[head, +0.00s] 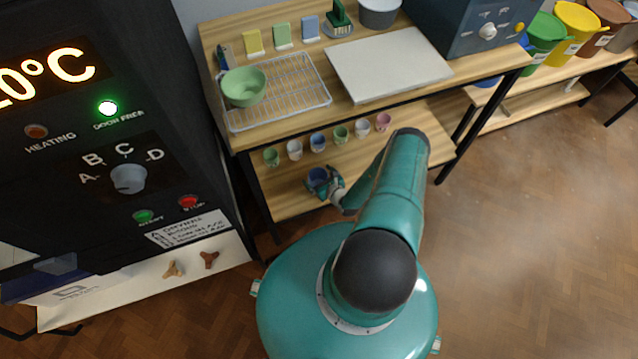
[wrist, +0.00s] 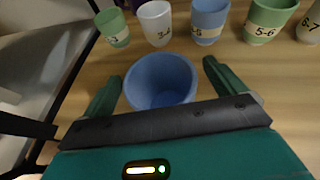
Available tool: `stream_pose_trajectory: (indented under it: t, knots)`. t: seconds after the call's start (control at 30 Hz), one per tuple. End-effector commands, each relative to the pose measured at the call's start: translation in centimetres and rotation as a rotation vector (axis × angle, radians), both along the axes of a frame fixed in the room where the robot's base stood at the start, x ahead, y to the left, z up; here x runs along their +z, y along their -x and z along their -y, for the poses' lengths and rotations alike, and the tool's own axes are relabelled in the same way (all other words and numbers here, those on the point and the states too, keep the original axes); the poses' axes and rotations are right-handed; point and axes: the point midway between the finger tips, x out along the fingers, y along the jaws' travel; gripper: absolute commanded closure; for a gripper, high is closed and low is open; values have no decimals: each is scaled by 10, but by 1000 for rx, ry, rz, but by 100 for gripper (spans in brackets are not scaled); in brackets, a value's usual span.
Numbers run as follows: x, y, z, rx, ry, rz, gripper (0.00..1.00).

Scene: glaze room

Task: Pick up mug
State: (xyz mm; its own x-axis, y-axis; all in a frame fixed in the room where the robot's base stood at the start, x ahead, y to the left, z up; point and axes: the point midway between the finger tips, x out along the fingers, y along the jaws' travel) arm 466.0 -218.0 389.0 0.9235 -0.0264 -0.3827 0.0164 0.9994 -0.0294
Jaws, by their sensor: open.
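A blue mug (wrist: 160,85) stands on the wooden lower shelf in the wrist view, its round mouth facing up. No handle shows; its lower part is hidden by my gripper's dark front edge. In the head view the blue mug (head: 317,175) is on the lower shelf at the left, partly covered by my gripper. My gripper (wrist: 164,76) is open, with one green finger on each side of the mug and a gap on both sides. In the head view my gripper (head: 326,186) is small at the end of my arm.
Several small numbered cups stand in a row behind the mug, including a white one (wrist: 155,23) and a blue one (wrist: 209,20). Above are a wire rack (head: 300,95) with a green bowl (head: 243,87) and a pale board (head: 388,65). A black kiln (head: 130,130) stands left.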

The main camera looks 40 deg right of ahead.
Motion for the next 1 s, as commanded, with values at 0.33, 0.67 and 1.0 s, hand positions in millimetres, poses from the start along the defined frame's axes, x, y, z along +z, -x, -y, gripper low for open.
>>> stream_pose_trajectory:
  t: [0.33, 0.67, 1.0]
  knots:
    - [0, 0, 0, 0, 0, 0, 40]
    - [1, 0, 0, 0, 1, 1, 61]
    - [26, 0, 1, -1, 0, 3, 61]
